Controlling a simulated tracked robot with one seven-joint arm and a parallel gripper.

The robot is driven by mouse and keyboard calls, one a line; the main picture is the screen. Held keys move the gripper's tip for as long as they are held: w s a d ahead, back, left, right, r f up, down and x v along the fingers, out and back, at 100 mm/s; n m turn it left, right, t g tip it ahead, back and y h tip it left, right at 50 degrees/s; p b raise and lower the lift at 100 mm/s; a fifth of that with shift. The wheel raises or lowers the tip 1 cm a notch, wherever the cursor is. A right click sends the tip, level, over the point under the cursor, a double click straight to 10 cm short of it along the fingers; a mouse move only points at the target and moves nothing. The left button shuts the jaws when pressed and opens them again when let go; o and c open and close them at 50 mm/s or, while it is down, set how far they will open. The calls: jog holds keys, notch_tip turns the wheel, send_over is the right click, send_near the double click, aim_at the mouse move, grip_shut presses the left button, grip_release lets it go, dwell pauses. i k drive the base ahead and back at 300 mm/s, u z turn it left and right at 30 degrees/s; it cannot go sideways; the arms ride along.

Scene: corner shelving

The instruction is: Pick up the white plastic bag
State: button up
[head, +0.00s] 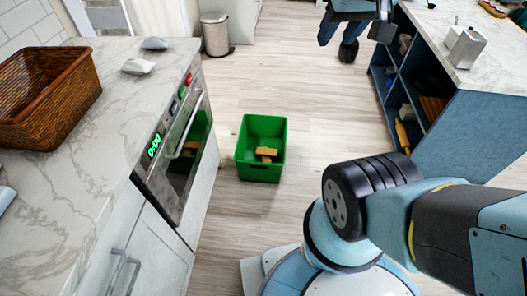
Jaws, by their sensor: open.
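A small pillow-shaped white packet (138,67), which looks like the white plastic bag, lies flat on the marble counter (95,125) at the left. A similar, greyer packet (154,44) lies just behind it, apart from it. I cannot tell their material for certain. My arm crosses the lower right and leaves the picture at the right edge. My gripper is not clearly in view, and nothing touches either packet.
A brown wicker basket (48,100) stands left of the packets. An oven (172,150) is below the counter edge. A green crate (261,147) holding brown items stands on the floor. A metal bin (215,34) stands behind. A blue shelf island (465,125) is right.

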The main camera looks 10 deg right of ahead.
aim_at(132, 66)
jog(key=u, duration=1.05)
jog(key=k, duration=0.75)
jog(key=u, duration=0.15)
jog(key=i, duration=0.65)
jog(key=z, duration=0.1)
